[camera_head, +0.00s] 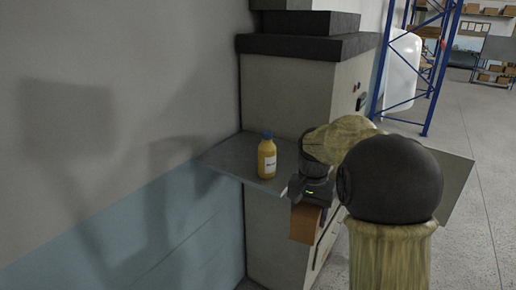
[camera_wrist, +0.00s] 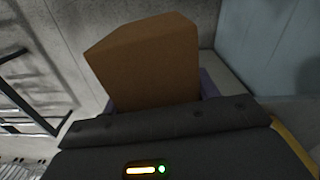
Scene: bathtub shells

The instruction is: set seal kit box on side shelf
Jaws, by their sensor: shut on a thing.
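The seal kit box is a plain brown box (camera_head: 306,222). It hangs below my gripper (camera_head: 308,198) in the head view, in front of the shelf's near edge. In the wrist view the box (camera_wrist: 145,68) fills the upper middle, with parts of the fingers beside it at its lower end. My gripper is shut on the box. The side shelf is a thin grey plate (camera_head: 225,160) fixed at the side of a beige cabinet. My arm hides part of the shelf's right side.
A yellow bottle with a blue cap (camera_head: 267,158) stands on the shelf, left of my gripper. The beige cabinet (camera_head: 285,90) rises behind the shelf. The grey and blue wall (camera_head: 110,130) is at left. A blue rack (camera_head: 440,70) stands at the back right. Bare shelf shows left of the bottle.

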